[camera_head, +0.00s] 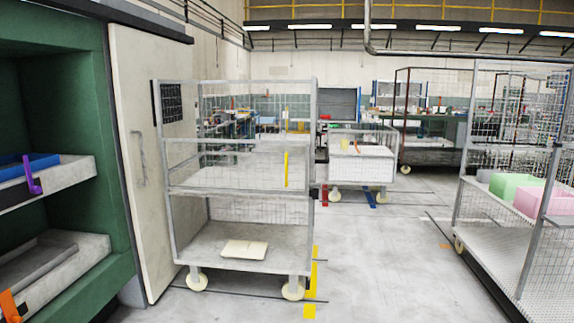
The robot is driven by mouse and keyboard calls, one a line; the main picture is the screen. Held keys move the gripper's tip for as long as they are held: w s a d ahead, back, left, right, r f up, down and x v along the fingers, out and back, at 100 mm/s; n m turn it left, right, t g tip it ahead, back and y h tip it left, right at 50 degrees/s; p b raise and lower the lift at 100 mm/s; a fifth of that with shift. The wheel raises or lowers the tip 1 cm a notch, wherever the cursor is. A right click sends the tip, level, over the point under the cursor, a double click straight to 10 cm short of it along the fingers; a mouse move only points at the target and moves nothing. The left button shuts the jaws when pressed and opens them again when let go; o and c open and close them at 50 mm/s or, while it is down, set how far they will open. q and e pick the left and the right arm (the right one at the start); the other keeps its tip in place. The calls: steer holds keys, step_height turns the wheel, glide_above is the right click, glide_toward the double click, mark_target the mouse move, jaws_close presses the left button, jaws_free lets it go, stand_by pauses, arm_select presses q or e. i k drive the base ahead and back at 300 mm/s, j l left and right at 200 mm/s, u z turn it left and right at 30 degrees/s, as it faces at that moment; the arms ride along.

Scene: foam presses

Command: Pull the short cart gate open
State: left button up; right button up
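A tall grey wire-mesh cart (205,243) on cream casters stands in the middle, left of centre, with several shelves. A pale flat item (245,249) lies on its bottom shelf. The side facing me looks mostly open, and I cannot make out a separate gate on it. A lower mesh cart (361,172) with white sides stands behind it to the right. I cannot tell which part of these carts is the short gate, or whether it is open or shut. Neither of my grippers shows in this view.
A green cabinet (66,25) with shelves and a white door panel (137,125) with a handle stand at left. A mesh rack (537,262) with green (510,187) and pink (540,201) bins stands at right. Bare floor (385,262) lies between the tall cart and the rack.

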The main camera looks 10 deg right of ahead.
mark_target(163, 141)
steer(key=i+l, duration=0.9)
steer(key=i+u, duration=0.05)
steer(key=i, duration=0.05)
